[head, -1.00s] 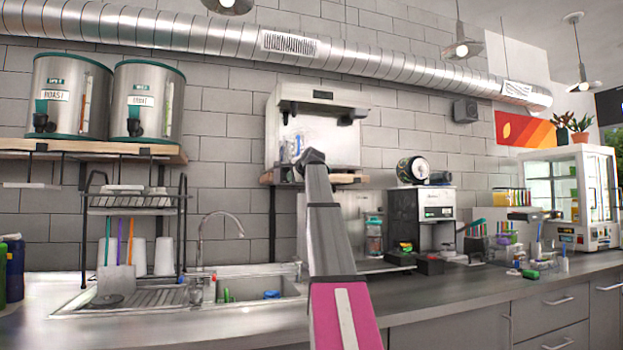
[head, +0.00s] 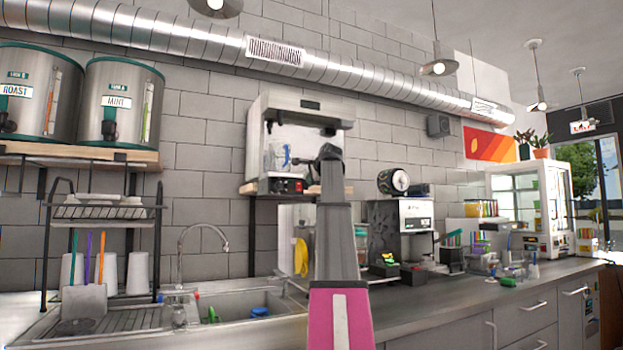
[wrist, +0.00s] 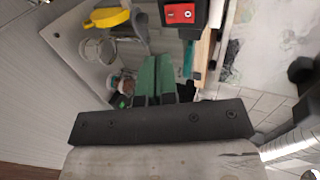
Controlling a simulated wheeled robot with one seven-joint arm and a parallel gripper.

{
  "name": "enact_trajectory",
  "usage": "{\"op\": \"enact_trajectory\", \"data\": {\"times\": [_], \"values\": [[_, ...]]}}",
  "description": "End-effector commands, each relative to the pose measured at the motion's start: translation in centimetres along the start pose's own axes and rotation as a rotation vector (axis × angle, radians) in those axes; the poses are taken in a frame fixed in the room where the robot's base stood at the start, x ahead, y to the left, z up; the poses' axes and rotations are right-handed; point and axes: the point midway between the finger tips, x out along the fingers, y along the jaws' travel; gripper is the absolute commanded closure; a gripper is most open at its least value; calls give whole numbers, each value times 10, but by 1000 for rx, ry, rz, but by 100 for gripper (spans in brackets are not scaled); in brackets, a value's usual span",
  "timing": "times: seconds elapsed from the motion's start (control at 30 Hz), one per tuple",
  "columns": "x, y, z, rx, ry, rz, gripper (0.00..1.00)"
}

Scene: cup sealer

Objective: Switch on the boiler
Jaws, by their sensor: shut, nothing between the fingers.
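The boiler (head: 271,112) is a pale metal box on a wall shelf, left of and partly behind my arm in the head view. A red switch (head: 299,187) sits on a dark block low on its front. In the wrist view the red rocker switch (wrist: 180,13) shows at the top edge, on a black housing, with white marks on its two halves. My gripper (wrist: 155,64) has green fingers. They are shut together, empty, below the switch in the picture and apart from it. My arm hides the gripper fingers in the head view.
A wooden shelf (head: 252,188) supports the boiler. Below are a sink (head: 240,302) with a tap and a counter (head: 440,297). A yellow item (head: 301,257) hangs by the sink. A grinder-like machine (head: 412,216) stands to the right. A dish rack (head: 108,211) is at left.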

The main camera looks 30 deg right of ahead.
Motion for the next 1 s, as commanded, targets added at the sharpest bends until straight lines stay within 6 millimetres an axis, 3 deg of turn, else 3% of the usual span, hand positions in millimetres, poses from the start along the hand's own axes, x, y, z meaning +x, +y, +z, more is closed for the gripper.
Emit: {"op": "enact_trajectory", "data": {"times": [0.3,0.5,1.0], "values": [[62,-1,0,0,-1,1,100],[86,-9,0,-1,0,0,100],[96,-11,0,-1,0,0,100]]}}
